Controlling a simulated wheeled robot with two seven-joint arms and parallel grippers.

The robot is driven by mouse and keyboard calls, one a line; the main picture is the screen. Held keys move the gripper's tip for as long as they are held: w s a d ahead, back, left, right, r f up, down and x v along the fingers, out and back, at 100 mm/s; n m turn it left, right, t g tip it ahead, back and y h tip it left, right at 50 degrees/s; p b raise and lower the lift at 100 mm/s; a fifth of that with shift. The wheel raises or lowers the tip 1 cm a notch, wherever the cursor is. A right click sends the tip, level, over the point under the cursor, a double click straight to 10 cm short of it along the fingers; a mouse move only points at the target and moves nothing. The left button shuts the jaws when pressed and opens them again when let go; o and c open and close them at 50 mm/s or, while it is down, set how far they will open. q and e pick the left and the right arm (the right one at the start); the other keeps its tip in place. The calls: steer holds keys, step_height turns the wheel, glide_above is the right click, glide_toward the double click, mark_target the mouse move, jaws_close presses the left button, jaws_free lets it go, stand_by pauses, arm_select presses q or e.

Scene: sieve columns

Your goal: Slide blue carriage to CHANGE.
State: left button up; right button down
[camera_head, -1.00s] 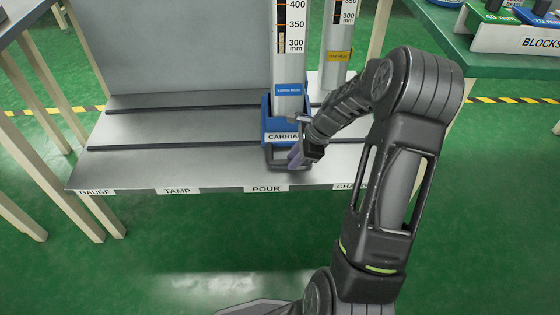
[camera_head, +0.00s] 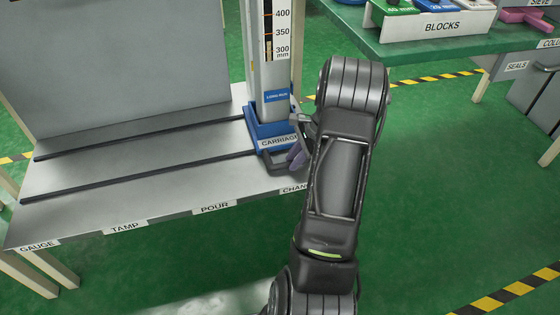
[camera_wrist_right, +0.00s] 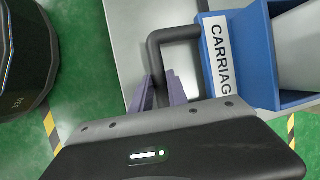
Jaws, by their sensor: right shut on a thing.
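The blue carriage (camera_head: 268,128) stands upright on the grey bench's rails, at its right end, with a tall column (camera_head: 258,65) in it. Its dark handle (camera_head: 270,164) points to the bench's front edge, just behind the CHANGE label (camera_head: 292,189), which is partly cut off by my arm. My right gripper (camera_head: 296,157) is at the handle. In the right wrist view its purple fingers (camera_wrist_right: 161,88) are closed around the handle bar (camera_wrist_right: 155,55), beside the blue carriage body (camera_wrist_right: 256,55). My left gripper is not in view.
The bench front also carries GAUGE (camera_head: 38,247), TAMP (camera_head: 128,227) and POUR (camera_head: 214,208) labels. Two dark rails (camera_head: 150,172) run along the bench, clear left of the carriage. A green table (camera_head: 400,45) with a BLOCKS holder (camera_head: 440,27) stands at the back right.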

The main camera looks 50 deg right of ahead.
steer(key=shift+s+d, duration=0.55)
steer(key=shift+d, duration=0.2)
steer(key=c, duration=1.3)
jaws_free()
step_height(320, 180, up, 10)
steer(key=p, duration=0.4)
